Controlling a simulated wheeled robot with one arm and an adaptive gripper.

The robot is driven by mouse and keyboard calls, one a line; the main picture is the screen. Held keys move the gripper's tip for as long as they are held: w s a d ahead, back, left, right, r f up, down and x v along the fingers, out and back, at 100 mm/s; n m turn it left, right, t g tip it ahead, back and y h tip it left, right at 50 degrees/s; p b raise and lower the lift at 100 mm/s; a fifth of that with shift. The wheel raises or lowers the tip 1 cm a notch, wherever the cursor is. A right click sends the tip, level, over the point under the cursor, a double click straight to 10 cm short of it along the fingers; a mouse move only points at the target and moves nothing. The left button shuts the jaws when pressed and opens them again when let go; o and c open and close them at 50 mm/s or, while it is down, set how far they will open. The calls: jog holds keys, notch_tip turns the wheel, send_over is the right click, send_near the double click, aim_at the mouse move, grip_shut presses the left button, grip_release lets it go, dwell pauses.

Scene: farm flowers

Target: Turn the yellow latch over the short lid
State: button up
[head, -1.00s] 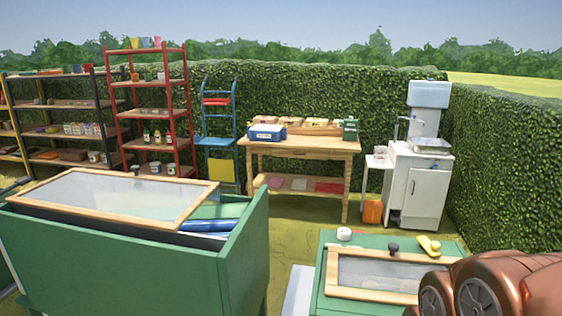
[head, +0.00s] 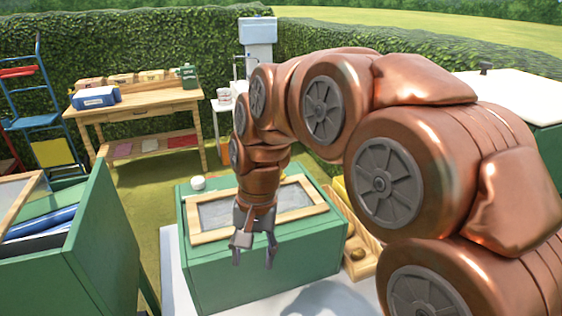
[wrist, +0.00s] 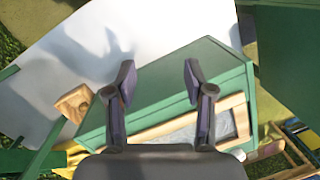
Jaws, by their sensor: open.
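The short lid (head: 301,195) is a light wooden frame with a greyish pane, lying flat on the small green box (head: 290,262). My gripper (head: 254,252) hangs in front of the lid's near edge with its fingers pointing down, open and empty. In the wrist view, the fingers of my gripper (wrist: 158,82) are spread above the green box (wrist: 165,85), and part of the lid's frame (wrist: 178,128) shows below them. I cannot make out the yellow latch in either current view; my arm covers part of the lid and its far edge.
A wooden crate (head: 372,262) stands against the box's right side. A larger green bin (head: 100,250) stands at left. A white round object (head: 198,183) lies on the box's far left corner. A wooden table (head: 140,104) is behind.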

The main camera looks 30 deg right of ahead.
jog(key=w+d+r+m+t+y+p, duration=0.1)
jog(key=w+d+r+m+p, duration=0.1)
jog(key=w+d+m, duration=0.7)
jog(key=w+d+r+m+t+y+p, duration=0.1)
jog(key=w+d+r+m, duration=0.4)
jog(key=w, duration=0.8)
jog(key=w+d+f+m+t+p, duration=0.1)
jog(key=w+d+f+m, duration=0.15)
jog(key=d, duration=0.45)
jog(key=w+d+f+m+t, duration=0.1)
jog(key=w+d+m, duration=0.2)
jog(key=d, duration=0.3)
jog(key=shift+h, duration=0.3)
jog(key=shift+p+x, duration=1.4)
jog(key=shift+x, duration=2.45)
jog(key=shift+s, duration=0.1)
grip_shut()
